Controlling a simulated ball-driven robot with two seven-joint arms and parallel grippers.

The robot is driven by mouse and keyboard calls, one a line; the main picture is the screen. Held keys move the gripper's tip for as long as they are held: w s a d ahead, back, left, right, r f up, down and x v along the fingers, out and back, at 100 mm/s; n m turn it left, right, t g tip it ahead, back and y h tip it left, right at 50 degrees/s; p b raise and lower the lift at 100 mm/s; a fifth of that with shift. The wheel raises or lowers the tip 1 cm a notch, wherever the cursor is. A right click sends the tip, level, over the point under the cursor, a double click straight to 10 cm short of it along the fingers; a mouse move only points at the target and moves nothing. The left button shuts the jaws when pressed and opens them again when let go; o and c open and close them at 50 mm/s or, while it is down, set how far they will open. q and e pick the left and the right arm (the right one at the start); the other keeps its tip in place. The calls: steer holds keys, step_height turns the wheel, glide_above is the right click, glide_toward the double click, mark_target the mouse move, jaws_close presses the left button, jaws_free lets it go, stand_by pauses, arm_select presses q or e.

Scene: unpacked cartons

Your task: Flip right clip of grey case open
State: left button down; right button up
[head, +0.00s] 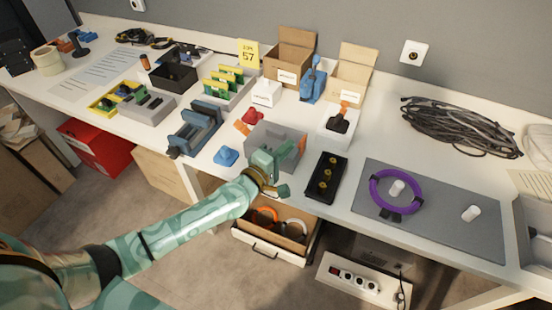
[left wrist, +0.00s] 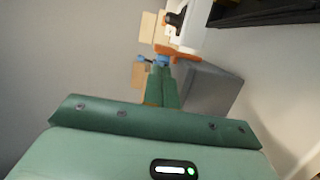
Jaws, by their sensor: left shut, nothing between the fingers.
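The grey case (head: 262,134) stands near the front edge of the white table, and its grey side also shows in the left wrist view (left wrist: 212,92). An orange clip (head: 302,146) shows at its right end in the head view. My left gripper (head: 280,158) is at the front of the case and hides part of it. Its green fingers (left wrist: 160,75) are together with nothing between them. In the left wrist view an orange piece (left wrist: 180,50) shows just beyond the fingertips; I cannot tell whether they touch it. My right gripper is not in view.
A black tray (head: 326,178) with yellow round parts lies right of the case. A blue piece (head: 226,156) and a red piece (head: 254,115) lie to its left. A white bin (head: 338,124) stands behind. An open drawer (head: 270,250) is below the table edge.

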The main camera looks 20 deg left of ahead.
mark_target(302, 146)
arm_select(q)
steer(key=shift+x, duration=1.25)
steer(key=shift+r, duration=0.2)
steer(key=shift+d+m+p, duration=0.1)
steer(key=shift+m+p, duration=0.2)
steer(key=shift+p, duration=0.1)
steer(key=shift+d, duration=0.1)
